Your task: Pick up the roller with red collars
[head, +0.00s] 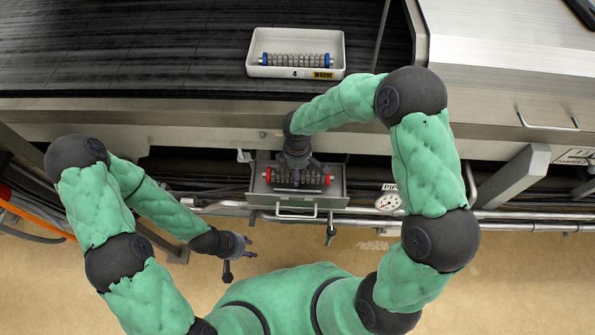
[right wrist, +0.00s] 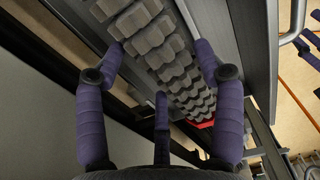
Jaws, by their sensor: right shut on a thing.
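The roller with red collars (head: 313,178) lies in a small open metal drawer (head: 340,199) below the belt edge. It has grey toothed rings and a red collar at each end. My right gripper (head: 297,178) comes down over its middle and hides part of it. In the right wrist view, the fingers of the right gripper (right wrist: 160,58) are shut on the roller (right wrist: 178,65), with one red collar (right wrist: 202,123) in sight. My left gripper (head: 241,258) is open and empty, over the floor to the left of the drawer.
Pipes and a pressure gauge (head: 388,203) run along the machine right of the drawer.

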